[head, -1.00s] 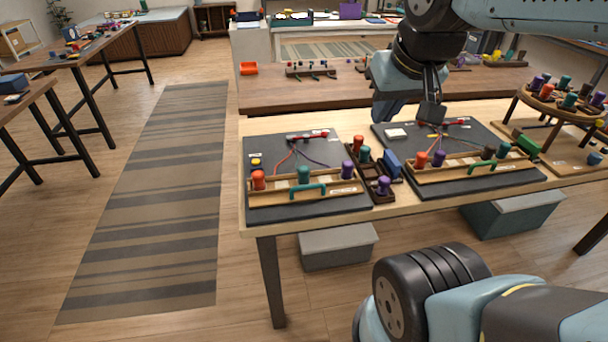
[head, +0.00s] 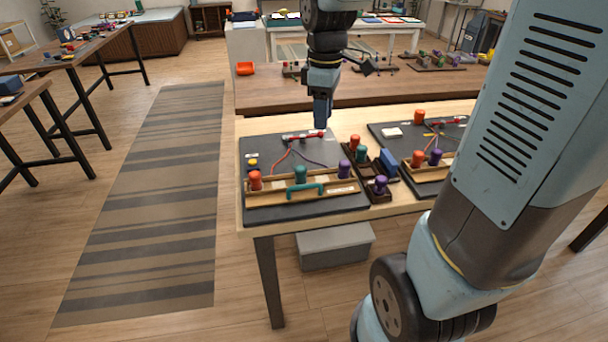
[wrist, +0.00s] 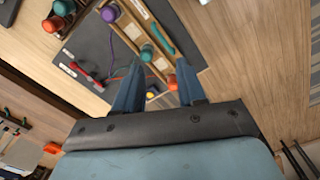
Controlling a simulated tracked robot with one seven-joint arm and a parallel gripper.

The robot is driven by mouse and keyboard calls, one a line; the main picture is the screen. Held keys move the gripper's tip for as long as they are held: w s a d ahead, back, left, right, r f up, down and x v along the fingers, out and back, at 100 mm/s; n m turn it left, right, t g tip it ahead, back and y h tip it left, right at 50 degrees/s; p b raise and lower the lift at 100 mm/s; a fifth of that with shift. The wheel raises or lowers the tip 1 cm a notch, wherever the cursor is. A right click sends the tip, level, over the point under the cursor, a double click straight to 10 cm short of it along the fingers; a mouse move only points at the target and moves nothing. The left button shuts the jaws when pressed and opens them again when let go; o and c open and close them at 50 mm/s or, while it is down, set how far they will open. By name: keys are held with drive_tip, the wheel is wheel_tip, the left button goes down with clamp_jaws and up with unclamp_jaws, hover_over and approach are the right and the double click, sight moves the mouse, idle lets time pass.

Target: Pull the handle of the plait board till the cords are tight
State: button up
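The left plait board (head: 262,205) is a dark slab on the light wooden table. Its front wooden bar (head: 275,199) carries several pegs and a teal handle (head: 306,189). A red bar (head: 304,135) with a white patch lies at its back. A red and a purple cord run forward from there, slack-looking. In the wrist view the teal handle (wrist: 162,42) and red bar (wrist: 87,75) lie beyond my fingertips. My gripper (head: 321,118) is above the back of this board, apart from it. In the wrist view its blue fingers (wrist: 158,85) are spread, nothing between them.
A second board (head: 385,134) stands to the right, partly hidden by my arm. A dark tray (head: 378,193) of pegs and a blue block (head: 390,162) sit between the boards. A wooden counter (head: 270,95) is behind. The striped rug (head: 150,200) and floor at left are clear.

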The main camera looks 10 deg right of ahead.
drive_tip(key=w+a+f+n+g, duration=0.25)
drive_tip(key=w+f+n, duration=0.25)
drive_tip(key=f, duration=0.3)
drive_tip(key=x, duration=1.3)
drive_tip(key=shift+w+a+f, duration=0.1)
drive_tip(key=shift+w+a, duration=0.05)
drive_tip(key=shift+a, duration=0.1)
drive_tip(key=shift+c, duration=0.5)
clamp_jaws()
